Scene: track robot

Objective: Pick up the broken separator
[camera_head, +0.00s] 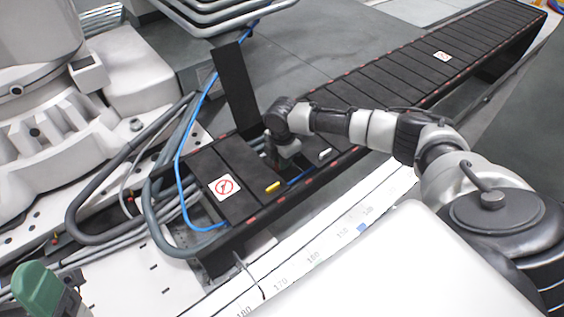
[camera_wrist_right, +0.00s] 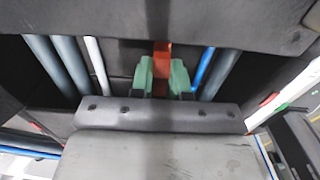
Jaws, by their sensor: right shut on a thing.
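The broken separator (camera_wrist_right: 162,52) shows in the right wrist view as an upright orange-red strip inside the open section of the cable track. My right gripper (camera_wrist_right: 162,78) has its green fingertips closed on either side of it. In the head view my right gripper (camera_head: 272,158) reaches down into the track's open section, and the separator is hidden there. A green fingertip of my left gripper (camera_head: 42,288) shows at the lower left corner; its jaws are mostly out of frame.
A black cover (camera_head: 236,85) stands upright beside the opening. Grey hoses (camera_wrist_right: 68,62) and a blue cable (camera_wrist_right: 204,68) run along the track on both sides of the gripper.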

